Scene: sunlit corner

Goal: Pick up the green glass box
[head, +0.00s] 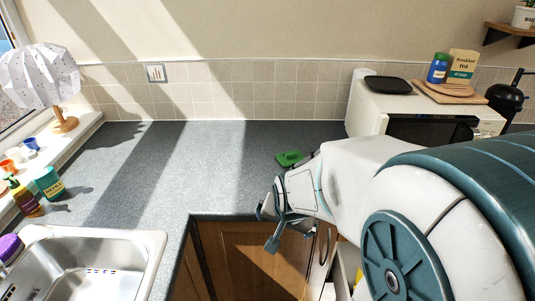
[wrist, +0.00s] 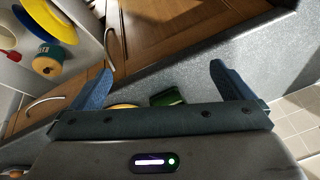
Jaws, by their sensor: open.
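The green glass box (head: 289,157) lies on the grey worktop toward the back, just left of the microwave, in the head view. My arm covers part of the area beside it. In the wrist view a dark green piece of it (wrist: 168,98) shows just above my gripper's bar, which hides the rest. My gripper (head: 267,228) is open and empty at the worktop's front edge, nearer to me than the box and apart from it. In the wrist view its two fingers (wrist: 161,72) stand wide apart, with cupboard front and worktop edge between them.
A white microwave (head: 397,107) with a black tray on top stands right of the box. The sink (head: 95,265) is front left, with bottles and a green tub (head: 49,184) behind it. The middle worktop is clear. An open cupboard with yellow dishes (wrist: 52,20) is below.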

